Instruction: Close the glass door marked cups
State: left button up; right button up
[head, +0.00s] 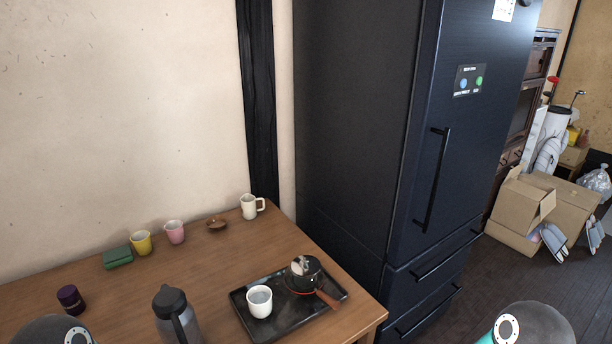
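No glass door marked cups can be made out in the head view. A brown wooden cabinet (518,120) shows partly behind the fridge at the right; I cannot read any label on it or tell whether it has a glass door. Neither of my grippers is in view. Only rounded grey parts of my arms show at the bottom left and bottom right edges.
A tall dark fridge (345,115) stands at centre, its doors shut. A wooden table (205,270) at left holds cups, a grey jug (175,318) and a black tray (285,325). Cardboard boxes (522,205) clutter the right; dark floor (505,280) before them is clear.

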aim_at(527, 101)
jog(key=u, duration=1.45)
jog(key=i, duration=0.1)
jog(key=z, duration=2.9)
jog(key=i, duration=0.45)
jog(key=z, duration=0.45)
jog(key=i, duration=1.35)
jog(key=z, duration=0.45)
jog(key=i, duration=2.75)
jog(key=u, duration=0.6)
jog(key=i, duration=1.2)
jog(key=u, duration=1.5)
jog(key=i, duration=1)
jog(key=u, duration=0.7)
